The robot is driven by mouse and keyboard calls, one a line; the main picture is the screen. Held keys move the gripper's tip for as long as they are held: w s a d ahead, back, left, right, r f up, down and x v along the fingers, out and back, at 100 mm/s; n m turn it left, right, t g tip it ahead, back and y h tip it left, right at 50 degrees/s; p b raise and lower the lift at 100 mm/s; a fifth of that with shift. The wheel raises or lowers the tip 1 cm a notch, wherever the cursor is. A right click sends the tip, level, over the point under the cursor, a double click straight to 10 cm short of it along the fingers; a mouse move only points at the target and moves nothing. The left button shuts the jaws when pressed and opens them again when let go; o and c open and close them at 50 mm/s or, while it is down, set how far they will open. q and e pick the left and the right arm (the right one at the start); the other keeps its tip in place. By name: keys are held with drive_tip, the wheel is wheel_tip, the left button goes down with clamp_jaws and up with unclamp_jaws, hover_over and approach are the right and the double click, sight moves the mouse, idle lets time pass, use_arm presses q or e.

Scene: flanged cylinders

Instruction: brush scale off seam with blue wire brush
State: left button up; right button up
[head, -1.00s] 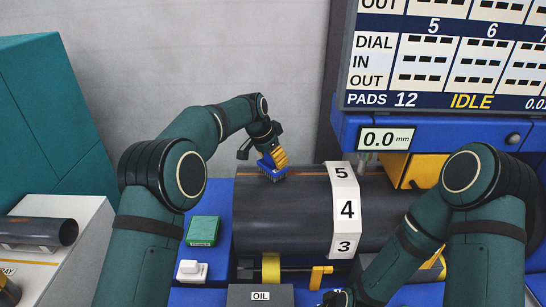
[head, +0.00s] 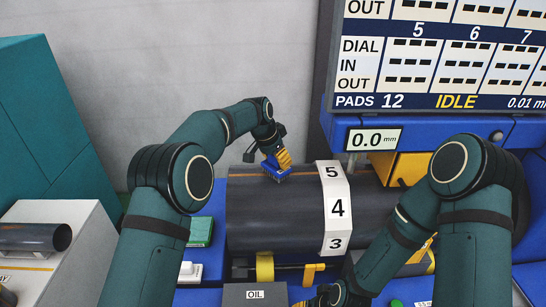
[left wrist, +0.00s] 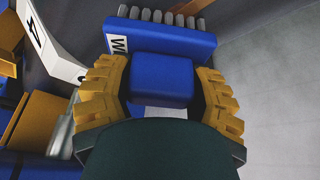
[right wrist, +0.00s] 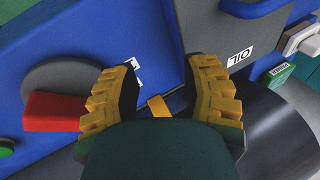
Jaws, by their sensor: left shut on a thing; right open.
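My left gripper (head: 272,158) is shut on the blue wire brush (head: 276,172), over the top left part of the dark cylinder (head: 275,215). The left wrist view shows the brush's blue handle block (left wrist: 160,80) between the yellow fingers and its grey bristles (left wrist: 160,16) beyond. The bristles are at the thin orange-brown seam line (head: 305,174) along the cylinder's top; I cannot tell whether they touch it. My right gripper (right wrist: 165,85) is open and empty, low in front of the cylinder, near a yellow part (right wrist: 158,106).
A white numbered band (head: 337,208) wraps the cylinder. A grey OIL box (head: 257,296) stands in front, and a green block (head: 201,231) lies at the left. A gauge (head: 373,139) reads 0.0 mm below the IDLE board. The right wrist view shows a red handle (right wrist: 52,111).

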sight(266, 163)
use_arm(q)
drive_tip(key=shift+d+p, duration=0.4)
drive_tip(key=shift+d, duration=0.3)
use_arm(e)
drive_tip(key=shift+r, duration=0.45)
use_arm(q)
drive_tip(key=shift+d+f, duration=0.1)
drive_tip(key=shift+d, duration=2.6)
drive_tip(key=shift+a, duration=0.1)
drive_tip(key=shift+a+b, duration=0.45)
drive_tip(key=shift+a, duration=0.4)
use_arm(e)
drive_tip(key=shift+f, duration=0.45)
use_arm(q)
drive_tip(key=shift+a+f, duration=0.1)
drive_tip(key=shift+a, duration=0.75)
use_arm(e)
drive_tip(key=shift+f, duration=0.25)
use_arm(q)
drive_tip(key=shift+a+b, duration=0.5)
drive_tip(key=shift+a, duration=1.25)
use_arm(e)
drive_tip(key=shift+f, duration=0.25)
use_arm(q)
drive_tip(key=shift+a+r, duration=0.2)
drive_tip(key=shift+a, duration=1.6)
use_arm(e)
drive_tip(key=shift+f, duration=0.15)
